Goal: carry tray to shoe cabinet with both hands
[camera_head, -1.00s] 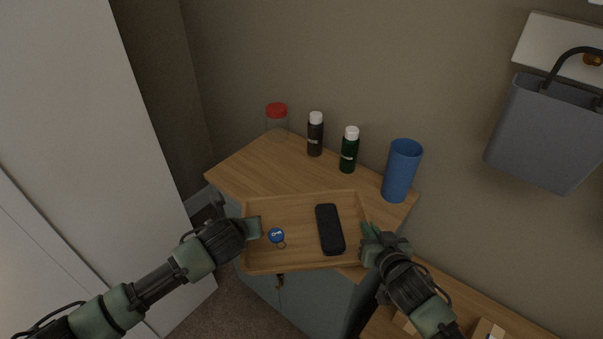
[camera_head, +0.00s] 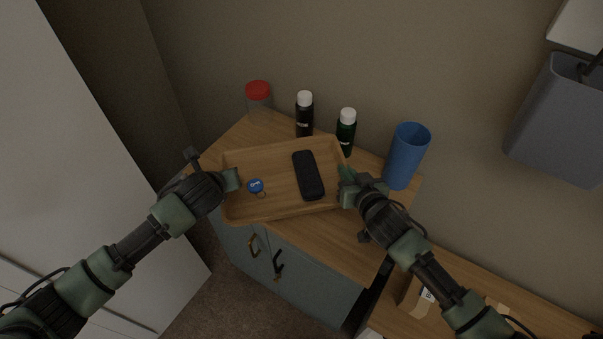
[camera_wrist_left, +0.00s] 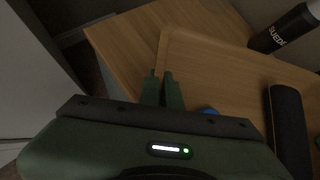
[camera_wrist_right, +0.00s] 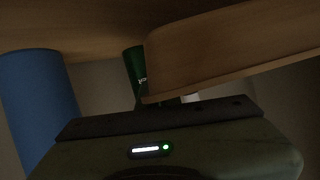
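The wooden tray (camera_head: 275,206) is held between my two grippers, over the top of the shoe cabinet (camera_head: 317,239). A black phone-like object (camera_head: 308,175) and a blue round tag with a ring (camera_head: 256,186) lie in the tray. My left gripper (camera_head: 234,179) is shut on the tray's left wall; the left wrist view shows its fingers (camera_wrist_left: 163,90) close together at the rim. My right gripper (camera_head: 346,181) is at the tray's right wall and appears shut on it. I cannot tell whether the tray touches the cabinet top.
A red-lidded jar (camera_head: 258,100), a dark bottle (camera_head: 304,115), a green bottle (camera_head: 346,131) and a blue cup (camera_head: 406,156) stand along the cabinet's back edge, close behind the tray. The cabinet's front top is bare.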

